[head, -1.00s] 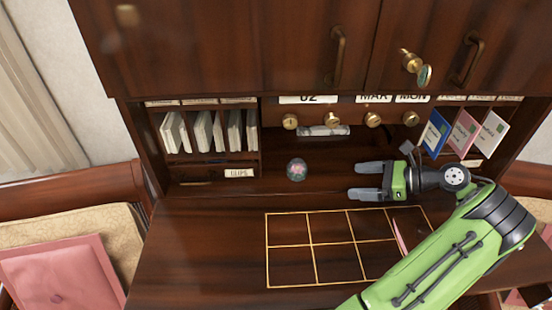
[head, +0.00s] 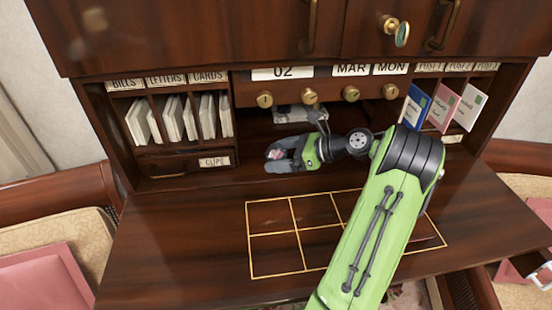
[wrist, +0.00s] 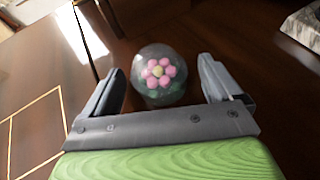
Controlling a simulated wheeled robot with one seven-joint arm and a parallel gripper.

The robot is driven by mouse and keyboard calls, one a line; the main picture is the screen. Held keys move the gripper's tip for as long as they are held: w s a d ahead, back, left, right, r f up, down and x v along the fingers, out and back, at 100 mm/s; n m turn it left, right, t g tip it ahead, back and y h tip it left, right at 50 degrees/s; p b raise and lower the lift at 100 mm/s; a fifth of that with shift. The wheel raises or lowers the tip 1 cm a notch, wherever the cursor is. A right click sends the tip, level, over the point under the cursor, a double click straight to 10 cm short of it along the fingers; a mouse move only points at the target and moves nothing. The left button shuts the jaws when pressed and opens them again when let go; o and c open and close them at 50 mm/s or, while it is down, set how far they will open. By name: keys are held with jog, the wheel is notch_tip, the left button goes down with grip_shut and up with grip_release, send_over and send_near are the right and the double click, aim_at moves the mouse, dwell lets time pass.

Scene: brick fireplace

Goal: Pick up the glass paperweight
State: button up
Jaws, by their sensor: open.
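The glass paperweight (wrist: 158,72) is a clear ball with a pink flower and green leaves inside. In the wrist view it sits on the dark wood between the two fingers of my gripper (wrist: 158,85), near their tips, with a gap on each side. In the head view the paperweight (head: 277,153) is partly hidden by the fingers of my gripper (head: 276,156). My gripper is open and points left, low over the desk at the front of the shelf opening.
Pigeonholes with envelopes (head: 178,118) and a clip drawer (head: 190,165) stand to the left. Brass knobs (head: 309,96) line the strip above. Upright cards (head: 440,108) stand at right. A gold grid (head: 290,250) marks the mostly clear desktop.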

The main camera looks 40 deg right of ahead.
jog(key=shift+s+r, duration=0.1)
jog(key=shift+c, duration=0.2)
jog(key=c, duration=1.3)
jog(key=shift+r, duration=0.1)
jog(key=shift+r+p, duration=0.6)
jog(key=shift+p, duration=0.55)
jog(key=shift+r+p, duration=0.15)
jog(key=shift+p, duration=0.15)
